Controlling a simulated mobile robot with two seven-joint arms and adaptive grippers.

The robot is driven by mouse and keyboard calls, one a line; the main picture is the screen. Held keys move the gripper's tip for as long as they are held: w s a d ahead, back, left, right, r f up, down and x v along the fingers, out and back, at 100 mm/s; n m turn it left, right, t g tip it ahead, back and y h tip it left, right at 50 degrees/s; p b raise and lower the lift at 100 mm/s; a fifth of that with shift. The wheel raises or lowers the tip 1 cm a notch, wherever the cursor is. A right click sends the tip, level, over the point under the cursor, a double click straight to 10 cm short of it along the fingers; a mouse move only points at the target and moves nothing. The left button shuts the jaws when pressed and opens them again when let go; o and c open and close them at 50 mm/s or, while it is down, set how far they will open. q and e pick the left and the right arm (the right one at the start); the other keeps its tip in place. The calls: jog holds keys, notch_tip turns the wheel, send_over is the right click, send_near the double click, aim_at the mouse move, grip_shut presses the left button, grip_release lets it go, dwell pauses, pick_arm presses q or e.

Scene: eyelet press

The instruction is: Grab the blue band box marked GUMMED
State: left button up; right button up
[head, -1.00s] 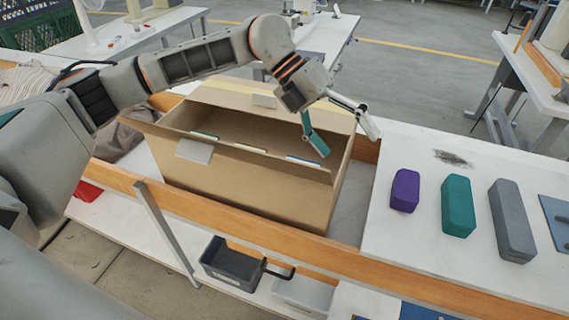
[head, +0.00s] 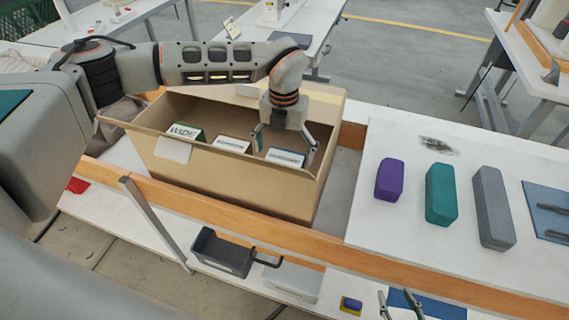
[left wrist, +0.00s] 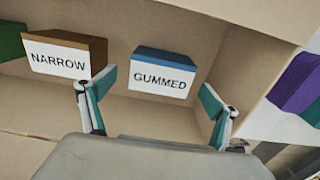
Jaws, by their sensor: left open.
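The blue-topped box with a white label (head: 286,158) stands inside the large open cardboard carton, at its right end. In the left wrist view the label of this GUMMED box (left wrist: 162,79) is readable. My left gripper (head: 284,151) points down into the carton right at the GUMMED box. Its fingers are open and wide apart. In the left wrist view my left gripper (left wrist: 158,86) has one finger to each side of the box, apart from it and nearer the camera. My right gripper (head: 398,304) shows only its spread fingertips at the bottom edge.
The carton (head: 210,182) also holds a brown-topped NARROW box (left wrist: 66,55) and a green-topped WIDE box (head: 185,133). Purple (head: 389,180), teal (head: 441,194) and grey (head: 492,208) blocks lie on the white table to the right.

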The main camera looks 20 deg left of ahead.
pick_arm(q)
jog(key=shift+w+d+f, duration=0.1)
jog(key=shift+f, duration=1.2)
jog(key=c, duration=1.3)
jog(key=shift+r, duration=0.1)
